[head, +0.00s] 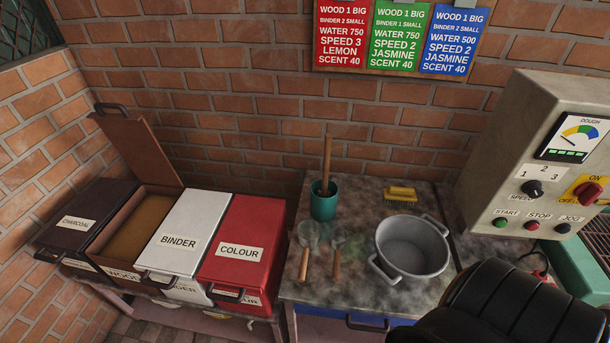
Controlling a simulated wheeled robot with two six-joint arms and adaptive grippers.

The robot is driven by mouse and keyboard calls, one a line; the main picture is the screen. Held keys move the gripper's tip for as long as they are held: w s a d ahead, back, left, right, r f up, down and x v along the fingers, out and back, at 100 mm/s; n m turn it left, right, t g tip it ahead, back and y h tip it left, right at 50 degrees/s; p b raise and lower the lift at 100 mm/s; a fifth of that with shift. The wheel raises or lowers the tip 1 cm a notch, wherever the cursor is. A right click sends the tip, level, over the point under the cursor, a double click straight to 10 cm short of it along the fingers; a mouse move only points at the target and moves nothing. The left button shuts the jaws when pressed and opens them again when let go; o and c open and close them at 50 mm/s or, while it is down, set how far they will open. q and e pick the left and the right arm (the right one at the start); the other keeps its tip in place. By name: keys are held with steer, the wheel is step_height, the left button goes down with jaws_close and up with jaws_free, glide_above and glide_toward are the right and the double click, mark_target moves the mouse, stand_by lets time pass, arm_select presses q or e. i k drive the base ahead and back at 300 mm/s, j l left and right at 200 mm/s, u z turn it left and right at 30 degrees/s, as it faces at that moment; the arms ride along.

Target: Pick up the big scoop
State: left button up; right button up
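Two scoops with wooden handles lie side by side on the dark stained worktop (375,275), left of a grey pot. The left one looks larger and appears to be the big scoop (304,264); its pale, see-through-looking head points away from me and its handle points toward me. The smaller scoop (336,264) lies just to its right, apart from it, with its handle also toward me. Neither of my grippers is in view, and nothing is seen touching the scoops.
The grey two-handled pot (412,247) stands right of the scoops. Behind are a teal cup (323,205) holding a wooden stick and a yellow brush (400,194). Left are bins, the wood bin's lid (137,148) raised. A control panel (545,150) stands right.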

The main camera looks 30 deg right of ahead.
mark_target(309, 231)
steer(key=z, duration=1.1)
